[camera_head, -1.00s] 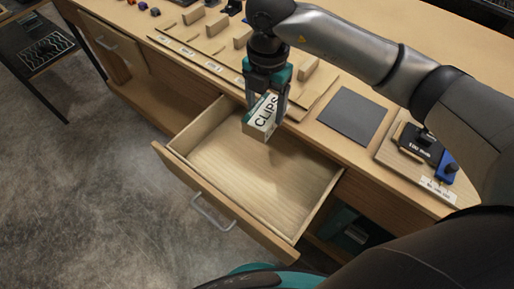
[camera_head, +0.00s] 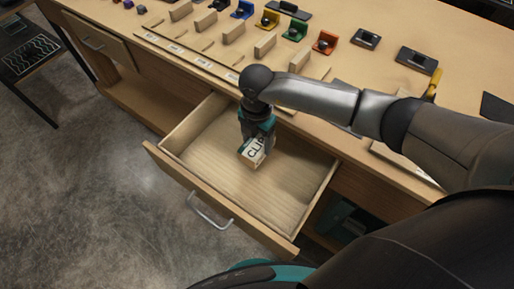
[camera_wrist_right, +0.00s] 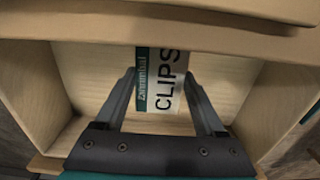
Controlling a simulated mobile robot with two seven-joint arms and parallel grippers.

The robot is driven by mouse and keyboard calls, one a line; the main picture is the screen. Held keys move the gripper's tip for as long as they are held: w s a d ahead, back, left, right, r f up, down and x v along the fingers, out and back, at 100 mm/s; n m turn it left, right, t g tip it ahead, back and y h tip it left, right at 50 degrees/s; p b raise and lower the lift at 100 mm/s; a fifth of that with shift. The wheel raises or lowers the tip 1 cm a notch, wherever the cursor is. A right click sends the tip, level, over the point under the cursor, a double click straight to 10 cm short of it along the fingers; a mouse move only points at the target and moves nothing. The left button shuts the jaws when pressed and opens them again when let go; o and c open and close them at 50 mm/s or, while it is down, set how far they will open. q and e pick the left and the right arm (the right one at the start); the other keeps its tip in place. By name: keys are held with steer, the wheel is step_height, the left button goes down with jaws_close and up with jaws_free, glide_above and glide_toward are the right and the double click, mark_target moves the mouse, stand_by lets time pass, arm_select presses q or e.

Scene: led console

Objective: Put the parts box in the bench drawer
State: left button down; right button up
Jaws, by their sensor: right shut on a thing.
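The parts box (camera_head: 253,153) is a small white and teal box marked "CLIPS". It is inside the open bench drawer (camera_head: 205,190), low near the drawer floor; I cannot tell if it touches the floor. My right gripper (camera_head: 257,140) points down into the drawer and is shut on the box. In the right wrist view the box (camera_wrist_right: 162,85) sits between the two fingers (camera_wrist_right: 165,95), with the drawer floor around it. My left gripper is not in view.
The bench top (camera_head: 340,90) lies behind the drawer. Wooden blocks, a labelled strip and several coloured holders, such as a red one (camera_head: 325,42), stand on it. A metal handle (camera_head: 210,211) is on the drawer front. The drawer floor around the box is clear.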

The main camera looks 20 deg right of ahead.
mark_target(257, 143)
steer(key=shift+f+b, duration=0.35)
steer(key=shift+f, duration=1.6)
steer(key=o, duration=1.5)
steer(key=shift+f, duration=0.1)
steer(key=shift+r, duration=0.3)
step_height(257, 143, up, 11)
steer(key=shift+f+p, duration=0.2)
steer(key=shift+p, duration=0.6)
steer(key=shift+r, duration=0.55)
steer(key=shift+a, duration=0.1)
